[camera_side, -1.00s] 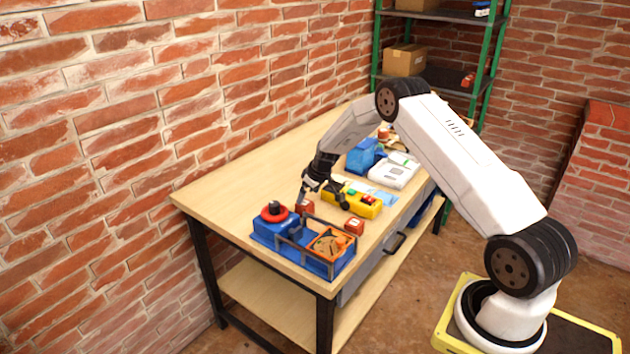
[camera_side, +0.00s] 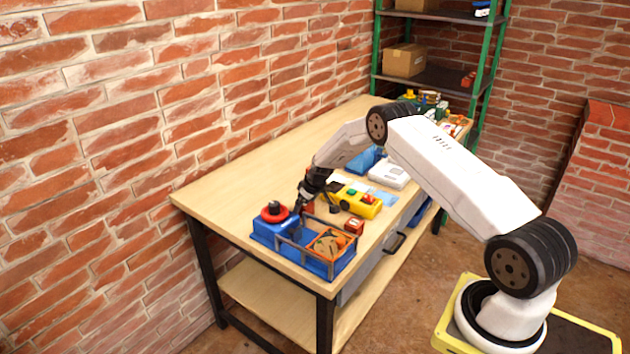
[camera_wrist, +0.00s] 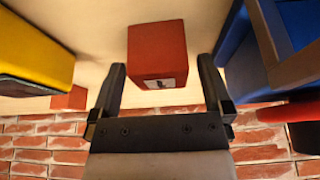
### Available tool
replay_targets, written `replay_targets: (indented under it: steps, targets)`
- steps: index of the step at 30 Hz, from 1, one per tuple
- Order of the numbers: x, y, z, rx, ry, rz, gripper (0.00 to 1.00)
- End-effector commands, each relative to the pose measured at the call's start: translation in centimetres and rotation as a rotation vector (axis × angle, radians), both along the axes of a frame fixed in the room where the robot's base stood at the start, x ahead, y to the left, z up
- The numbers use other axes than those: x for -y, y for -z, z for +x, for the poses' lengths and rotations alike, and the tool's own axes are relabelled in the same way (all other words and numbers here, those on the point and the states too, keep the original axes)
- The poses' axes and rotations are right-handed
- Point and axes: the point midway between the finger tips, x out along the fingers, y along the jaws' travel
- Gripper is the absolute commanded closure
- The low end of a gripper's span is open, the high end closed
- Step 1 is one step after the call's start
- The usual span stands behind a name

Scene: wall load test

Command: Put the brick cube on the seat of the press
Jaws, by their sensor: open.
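A red brick cube (camera_wrist: 157,52) with a white label on one face lies ahead of and between the fingers of my gripper (camera_wrist: 162,66) in the wrist view. My gripper is open and its fingers do not visibly close on the cube. In the side view my gripper (camera_side: 316,205) is low over the bench, by a red cube (camera_side: 309,208) that it partly hides. The blue press (camera_side: 272,228), with a red round top and a grey frame, stands just to the left and nearer the camera. An orange-rimmed part (camera_side: 332,243) sits in its framed right end; I cannot tell the seat clearly.
Another red block (camera_side: 354,226) lies beside the press at the bench's front edge. A yellow box with buttons (camera_side: 357,201) stands right of my gripper. A white device (camera_side: 389,175) and blue item stand farther back. The bench's left rear (camera_side: 235,175) is clear.

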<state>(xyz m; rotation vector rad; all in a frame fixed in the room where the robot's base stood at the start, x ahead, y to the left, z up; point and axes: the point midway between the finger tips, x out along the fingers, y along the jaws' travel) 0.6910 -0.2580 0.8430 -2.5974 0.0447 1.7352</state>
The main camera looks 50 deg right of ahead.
Motion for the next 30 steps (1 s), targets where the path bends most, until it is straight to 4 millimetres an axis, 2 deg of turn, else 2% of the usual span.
replay_targets:
  steps: [18,20,27,28,30]
  targets:
    - [0.02,0.32,0.14,0.000,0.000,-0.001,0.00]
    - [0.01,0.32,0.13,0.000,0.000,-0.001,0.16]
    - [0.02,0.32,0.13,0.000,0.001,-0.001,0.92]
    - [0.02,0.32,0.13,0.000,0.001,-0.001,1.00]
    - [0.05,0.26,0.17,0.001,0.001,-0.001,1.00]
